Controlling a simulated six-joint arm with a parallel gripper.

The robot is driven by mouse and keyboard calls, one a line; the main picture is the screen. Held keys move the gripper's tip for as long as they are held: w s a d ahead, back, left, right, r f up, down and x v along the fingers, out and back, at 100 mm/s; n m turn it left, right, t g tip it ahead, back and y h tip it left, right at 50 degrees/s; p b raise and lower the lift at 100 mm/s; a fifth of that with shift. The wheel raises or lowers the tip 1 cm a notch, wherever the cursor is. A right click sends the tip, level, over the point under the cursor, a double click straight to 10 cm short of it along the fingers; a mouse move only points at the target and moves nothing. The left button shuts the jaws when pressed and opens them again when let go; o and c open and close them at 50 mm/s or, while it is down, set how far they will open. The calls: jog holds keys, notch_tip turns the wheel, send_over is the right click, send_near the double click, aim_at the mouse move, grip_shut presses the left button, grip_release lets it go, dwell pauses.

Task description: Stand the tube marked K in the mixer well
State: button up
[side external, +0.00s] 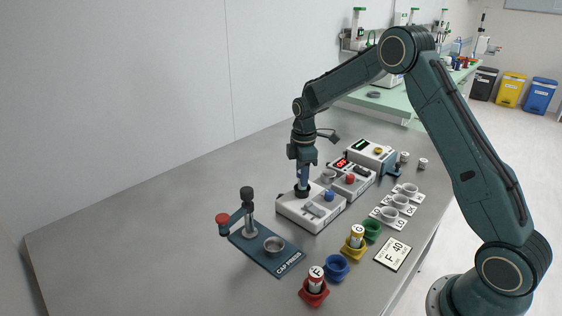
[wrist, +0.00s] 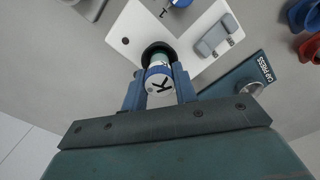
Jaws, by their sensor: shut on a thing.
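The tube marked K (wrist: 158,80) has a white cap with a black K and a greenish body. My gripper (wrist: 160,92) is shut on it, one finger on each side. In the wrist view the tube's lower end meets the black round mixer well (wrist: 154,48) on a white unit (wrist: 190,42). In the side view my gripper (side external: 302,182) points straight down at the well (side external: 301,193), and the fingers hide most of the tube. The tube looks upright with its lower end at or inside the well; how deep it sits is hidden.
The white unit also has a grey rocker (side external: 313,208) and a blue knob (side external: 329,196). A red-knobbed unit (side external: 351,183) stands behind it. The cap press (side external: 268,252) is in front. Coloured cups, including a blue one (side external: 336,267), and a label card (side external: 393,254) lie to the right. The table's left is clear.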

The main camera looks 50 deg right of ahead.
jog(key=shift+f, duration=0.4)
jog(key=o, duration=0.7)
jog(key=shift+r, duration=0.15)
jog(key=shift+r, duration=5.35)
jog(key=shift+r, duration=0.1)
